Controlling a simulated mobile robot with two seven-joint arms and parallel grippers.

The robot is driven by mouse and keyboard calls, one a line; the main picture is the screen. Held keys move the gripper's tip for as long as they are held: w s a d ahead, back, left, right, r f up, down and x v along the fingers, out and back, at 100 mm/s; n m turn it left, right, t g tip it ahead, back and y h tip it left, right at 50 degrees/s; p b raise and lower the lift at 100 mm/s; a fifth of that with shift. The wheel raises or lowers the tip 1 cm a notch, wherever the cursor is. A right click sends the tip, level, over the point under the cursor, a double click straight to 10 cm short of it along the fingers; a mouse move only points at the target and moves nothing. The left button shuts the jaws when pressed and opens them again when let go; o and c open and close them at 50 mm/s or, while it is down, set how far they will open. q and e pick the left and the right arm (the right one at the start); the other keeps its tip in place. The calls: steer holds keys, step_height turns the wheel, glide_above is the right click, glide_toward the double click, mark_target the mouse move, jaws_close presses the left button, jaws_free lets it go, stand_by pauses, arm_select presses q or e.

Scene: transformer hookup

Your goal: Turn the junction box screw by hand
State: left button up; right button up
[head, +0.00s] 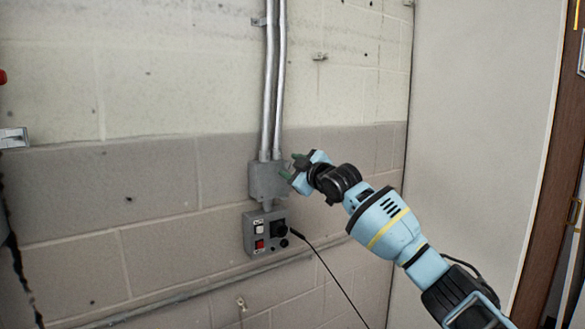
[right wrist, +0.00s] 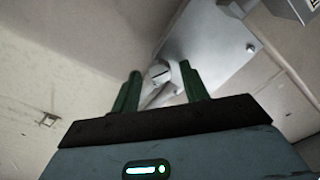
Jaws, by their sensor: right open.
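The grey junction box (head: 262,182) is on the block wall below two metal conduits. My right gripper (head: 290,166) is at the box's right side, its two green fingers pointing at it. In the right wrist view the open right gripper (right wrist: 159,82) has a grey slotted screw (right wrist: 157,73) showing between its fingertips, with a gap to the left finger. The right finger looks close to the screw; I cannot tell whether it touches. The grey box (right wrist: 208,48) fills the upper middle of that view. The screw is too small to make out in the head view. My left gripper is not in view.
A grey control box (head: 265,232) with a white and a red switch and a black knob is below the junction box. A black cable (head: 325,268) hangs from it to the lower right. A thin pipe (head: 190,294) runs along the wall. A pale panel (head: 480,120) stands at right.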

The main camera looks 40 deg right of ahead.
steer(key=shift+s+f, duration=0.15)
steer(key=shift+s, duration=0.3)
steer(key=s, duration=0.6)
steer(key=shift+s+a, duration=0.4)
steer(key=shift+a, duration=0.05)
steer(key=shift+r, duration=0.2)
step_height(320, 180, up, 4)
steer(key=m+h, duration=0.1)
steer(key=m, duration=2.1)
steer(key=shift+f+m+y, duration=0.15)
steer(key=shift+f+m, duration=0.55)
steer(key=shift+m, duration=1.65)
steer(key=shift+f+m+y, duration=0.2)
steer(key=shift+f+m, duration=0.5)
steer(key=shift+m, duration=1.7)
steer(key=shift+f+m+y, duration=0.15)
steer(key=shift+f+m, duration=0.55)
steer(key=shift+m, duration=1.65)
